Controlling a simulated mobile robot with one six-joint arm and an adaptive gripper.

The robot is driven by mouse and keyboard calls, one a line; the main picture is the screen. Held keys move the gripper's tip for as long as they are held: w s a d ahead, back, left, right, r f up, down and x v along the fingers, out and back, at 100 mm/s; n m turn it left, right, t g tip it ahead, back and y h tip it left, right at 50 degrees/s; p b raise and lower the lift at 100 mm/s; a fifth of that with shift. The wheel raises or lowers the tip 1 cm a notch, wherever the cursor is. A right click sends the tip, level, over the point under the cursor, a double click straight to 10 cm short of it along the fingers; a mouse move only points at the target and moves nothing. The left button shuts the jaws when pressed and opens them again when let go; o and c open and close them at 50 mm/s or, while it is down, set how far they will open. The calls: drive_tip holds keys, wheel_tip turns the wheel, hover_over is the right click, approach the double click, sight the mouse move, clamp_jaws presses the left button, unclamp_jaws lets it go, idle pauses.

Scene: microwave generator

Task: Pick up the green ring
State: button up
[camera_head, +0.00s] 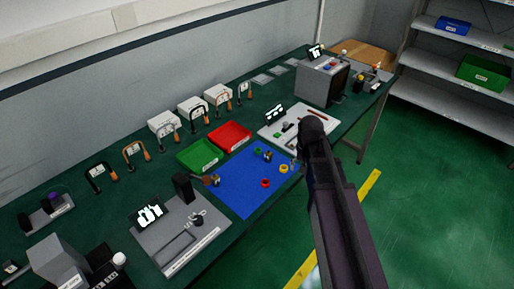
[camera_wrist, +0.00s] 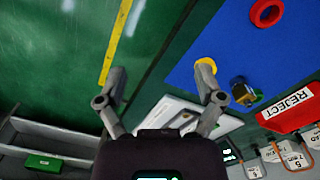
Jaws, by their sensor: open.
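The green ring (camera_head: 258,150) lies on the blue mat (camera_head: 240,190), toward its far side. In the wrist view the green ring (camera_wrist: 258,97) is partly hidden behind a small brass-and-dark part (camera_wrist: 243,92). A yellow ring (camera_head: 284,168) and a red ring (camera_head: 265,183) lie on the same mat. My gripper (camera_wrist: 160,72) is open and empty in the wrist view, with the green ring to the right of both fingers, outside the gap. The right finger overlaps the yellow ring (camera_wrist: 208,65) in the picture. My arm hides most of the gripper in the head view.
A red tray (camera_head: 231,136) and a green tray (camera_head: 198,155) stand behind the mat. A white board (camera_head: 290,130) with small parts is to its right, and a grey fixture (camera_head: 185,235) is to its left. Green floor shows beyond the bench's front edge.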

drive_tip(key=w+a+r+m+p, duration=0.1)
drive_tip(key=w+a+r+p, duration=0.1)
drive_tip(key=w+a, duration=0.6)
drive_tip(key=w+a+r+m+p, duration=0.1)
drive_tip(key=w+a+r+p, duration=0.2)
drive_tip(key=w+a, duration=0.4)
drive_tip(key=shift+w+a+r+m, duration=0.35)
drive_tip(key=shift+a+r, duration=0.45)
drive_tip(key=shift+a, duration=0.25)
drive_tip(key=shift+f, duration=0.15)
drive_tip(key=b, duration=0.8)
hover_over(258, 148)
drive_tip(key=s, duration=0.2)
wheel_tip(258, 148, down, 8)
drive_tip(key=shift+w+f, duration=0.15)
drive_tip(key=shift+f, duration=0.05)
drive_tip(key=f+b, duration=0.3)
drive_tip(key=shift+w, duration=0.3)
drive_tip(key=shift+f+b, duration=1.1)
drive_tip(key=shift+b, duration=0.1)
